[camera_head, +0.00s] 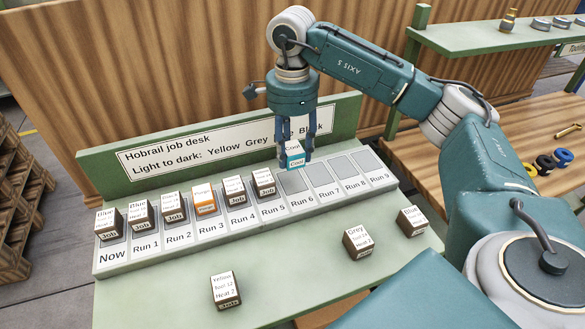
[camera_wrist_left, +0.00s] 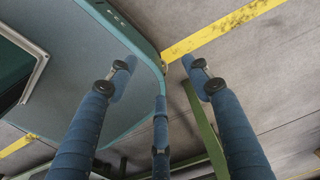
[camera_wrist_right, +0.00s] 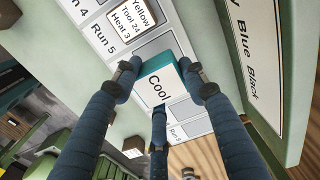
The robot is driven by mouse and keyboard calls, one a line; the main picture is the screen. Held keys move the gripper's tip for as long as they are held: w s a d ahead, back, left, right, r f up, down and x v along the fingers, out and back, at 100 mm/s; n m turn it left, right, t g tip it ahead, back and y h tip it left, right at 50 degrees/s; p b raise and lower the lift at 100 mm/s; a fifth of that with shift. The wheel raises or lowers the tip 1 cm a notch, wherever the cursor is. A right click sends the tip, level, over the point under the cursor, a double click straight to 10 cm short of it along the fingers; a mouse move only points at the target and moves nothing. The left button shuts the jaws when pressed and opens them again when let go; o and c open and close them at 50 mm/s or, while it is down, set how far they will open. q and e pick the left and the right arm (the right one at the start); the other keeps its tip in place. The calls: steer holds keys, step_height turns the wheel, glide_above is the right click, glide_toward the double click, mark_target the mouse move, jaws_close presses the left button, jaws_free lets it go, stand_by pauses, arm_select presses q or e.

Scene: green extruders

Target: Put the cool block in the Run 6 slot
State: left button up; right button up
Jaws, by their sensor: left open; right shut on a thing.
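The cool block (camera_head: 295,160) is white on top with a teal lower part and reads "Cool". My right gripper (camera_head: 295,166) is shut on it, above the back of the Run 6 slot (camera_head: 292,183). The right wrist view shows the cool block (camera_wrist_right: 158,88) between the fingers of my right gripper (camera_wrist_right: 162,70), partly covering the slot beside Run 5. The Run 6 slot is empty. Whether the block touches the rack is hard to tell. My left gripper (camera_wrist_left: 160,68) is open and empty in the left wrist view, over grey floor.
The job rack (camera_head: 185,250) holds brown job blocks and an orange Purge block (camera_head: 204,201) from Now to Run 5; Run 7 to Run 9 are empty. A yellow-labelled block (camera_head: 225,291), a Grey block (camera_head: 357,241) and a Blue block (camera_head: 412,220) stand in front. The sign board (camera_head: 230,135) rises behind.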

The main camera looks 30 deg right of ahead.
mark_target(292, 181)
steer(key=shift+s+a+f, duration=0.1)
steer(key=shift+f, duration=0.8)
step_height(292, 181, down, 5)
steer(key=shift+r+p, duration=0.2)
steer(key=shift+p, duration=0.35)
arm_select(q)
steer(key=shift+w+d+r, duration=0.1)
steer(key=shift+d+r, duration=0.45)
steer(key=shift+r, duration=0.15)
steer(key=shift+a, duration=0.1)
arm_select(e)
steer(key=shift+f, duration=0.2)
arm_select(q)
steer(key=shift+f, duration=0.15)
arm_select(e)
steer(key=o, duration=0.9)
steer(key=shift+r, duration=0.1)
